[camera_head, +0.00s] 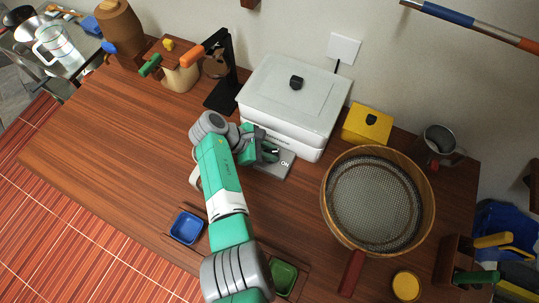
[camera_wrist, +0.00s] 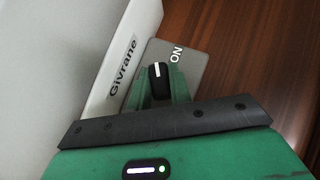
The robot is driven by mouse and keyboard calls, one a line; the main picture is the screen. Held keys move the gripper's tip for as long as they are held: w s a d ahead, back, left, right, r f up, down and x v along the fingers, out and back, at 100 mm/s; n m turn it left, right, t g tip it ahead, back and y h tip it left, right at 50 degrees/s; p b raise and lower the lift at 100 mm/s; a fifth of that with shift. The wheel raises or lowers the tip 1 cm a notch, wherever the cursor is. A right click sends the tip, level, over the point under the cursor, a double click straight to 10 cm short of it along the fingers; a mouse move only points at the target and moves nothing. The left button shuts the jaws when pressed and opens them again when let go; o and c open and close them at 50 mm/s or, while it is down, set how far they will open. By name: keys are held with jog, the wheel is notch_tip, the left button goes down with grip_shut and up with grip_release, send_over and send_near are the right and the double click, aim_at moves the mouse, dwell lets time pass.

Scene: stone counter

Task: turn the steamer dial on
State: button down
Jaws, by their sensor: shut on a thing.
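The steamer (camera_head: 290,90) is a white lidded box with a black lid knob, standing against the wall in the head view. Its grey dial panel (camera_head: 287,166) juts out at the front and carries the word ON. In the wrist view, the black dial (camera_wrist: 158,85) with a white pointer line sits on the grey panel (camera_wrist: 185,58), with ON up and to its right. The pointer is at the dial's upper end in that view. My green gripper (camera_head: 268,153) has a finger on each side of the dial and is shut on it. The head view hides most of the dial behind the gripper.
A yellow box (camera_head: 367,125) and a large round sieve (camera_head: 328,205) stand right of the steamer. A black stand (camera_head: 222,95) is to its left. A blue tray (camera_head: 186,228) and a green tray (camera_head: 284,278) lie near the front. The counter's left part is clear.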

jog(key=m+g+b, duration=0.2)
jog(key=b, duration=0.1)
jog(key=shift+f, duration=0.25)
jog(key=shift+r+m+b, duration=0.1)
jog(key=shift+m+b, duration=0.4)
jog(key=shift+b, duration=0.25)
jog(key=shift+r+g, duration=0.1)
jog(key=shift+g, duration=0.3)
jog(key=c, duration=1.3)
grip_release()
jog(key=v, duration=0.8)
jog(key=shift+d, duration=0.1)
